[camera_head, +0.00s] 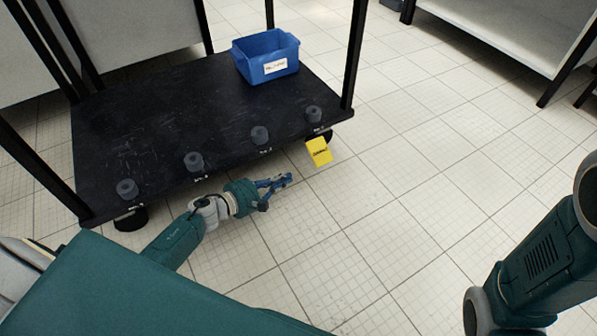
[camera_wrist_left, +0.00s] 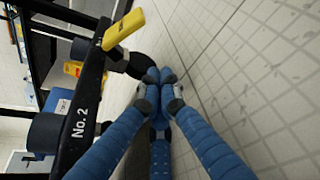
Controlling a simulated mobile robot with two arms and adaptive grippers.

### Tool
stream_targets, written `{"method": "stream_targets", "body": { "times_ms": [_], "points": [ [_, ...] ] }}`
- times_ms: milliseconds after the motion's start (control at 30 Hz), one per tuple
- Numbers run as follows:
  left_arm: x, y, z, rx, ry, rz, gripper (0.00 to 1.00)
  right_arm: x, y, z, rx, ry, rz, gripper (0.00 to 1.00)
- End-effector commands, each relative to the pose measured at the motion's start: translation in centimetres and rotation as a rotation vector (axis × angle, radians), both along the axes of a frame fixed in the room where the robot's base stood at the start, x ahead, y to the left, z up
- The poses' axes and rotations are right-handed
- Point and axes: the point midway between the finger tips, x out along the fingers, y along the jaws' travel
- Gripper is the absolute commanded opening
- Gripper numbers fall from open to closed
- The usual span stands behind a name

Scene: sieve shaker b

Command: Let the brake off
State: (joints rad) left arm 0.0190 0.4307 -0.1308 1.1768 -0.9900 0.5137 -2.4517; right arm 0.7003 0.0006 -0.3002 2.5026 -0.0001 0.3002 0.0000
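The yellow brake pedal (camera_head: 319,151) sticks out at the right front corner of the black cart (camera_head: 190,113), beside a dark caster. In the left wrist view the yellow pedal (camera_wrist_left: 123,29) shows at the upper left, above a dark wheel (camera_wrist_left: 140,65). My left gripper (camera_head: 286,180) is low in front of the cart, to the left of and nearer than the pedal, apart from it. In the left wrist view its blue fingers (camera_wrist_left: 160,77) come together at the tips, with nothing seen between them. My right arm shows at the right edge; its gripper is out of view.
The cart deck carries a blue bin (camera_head: 267,56) at the back right and several dark round knobs (camera_head: 260,135) along the front edge. Black posts (camera_head: 354,52) rise from its corners. The tiled floor (camera_head: 430,190) to the right is clear. A pale bench (camera_head: 520,35) stands behind.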

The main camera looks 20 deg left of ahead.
Motion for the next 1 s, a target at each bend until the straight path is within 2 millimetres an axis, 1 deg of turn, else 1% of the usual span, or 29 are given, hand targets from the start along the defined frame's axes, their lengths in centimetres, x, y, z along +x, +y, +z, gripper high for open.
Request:
{"method": "stream_targets", "body": {
  "times_ms": [33, 167, 300, 467, 533, 600, 700, 800, 1000],
  "points": [
    [0.6, -0.3, -0.4, -0.001, -0.001, -0.001, 0.0, 0.0, 0.0, -0.6, 0.0, 0.0, 0.0, 0.27],
    [2.6, -1.4, -1.2, -0.001, -0.003, -0.001, 0.0, 0.0, 0.0, -1.8, 0.0, 0.0, 0.001, 0.27],
    [5.3, -2.7, -2.1, -0.003, -0.003, 0.0, 0.0, 0.0, 0.0, -3.3, -0.001, 0.001, 0.001, 0.27],
    [8.2, -4.2, -3.0, -0.002, -0.003, -0.001, 0.0, 0.1, 0.1, -5.0, -0.001, 0.002, 0.001, 0.27],
    [7.7, -4.6, -1.3, 0.002, -0.003, -0.003, 0.0, 0.2, 0.0, -3.7, -0.001, 0.006, 0.001, 0.27],
    [7.2, -5.0, -0.6, 0.002, -0.001, -0.004, 0.0, 0.5, 0.1, -3.3, -0.003, 0.013, 0.0, 0.27],
    [7.0, -5.4, 0.3, 0.002, -0.001, -0.002, 0.0, 0.4, 0.1, -2.9, -0.002, 0.008, -0.001, 0.27],
    [6.7, -5.7, 0.7, 0.0, -0.001, -0.002, 0.0, 0.3, 0.1, -2.7, -0.002, 0.005, 0.0, 0.27],
    [6.6, -5.8, 0.8, -0.001, 0.0, 0.0, 0.0, 0.2, 0.1, -2.7, -0.001, 0.004, -0.001, 0.27]
  ]
}}
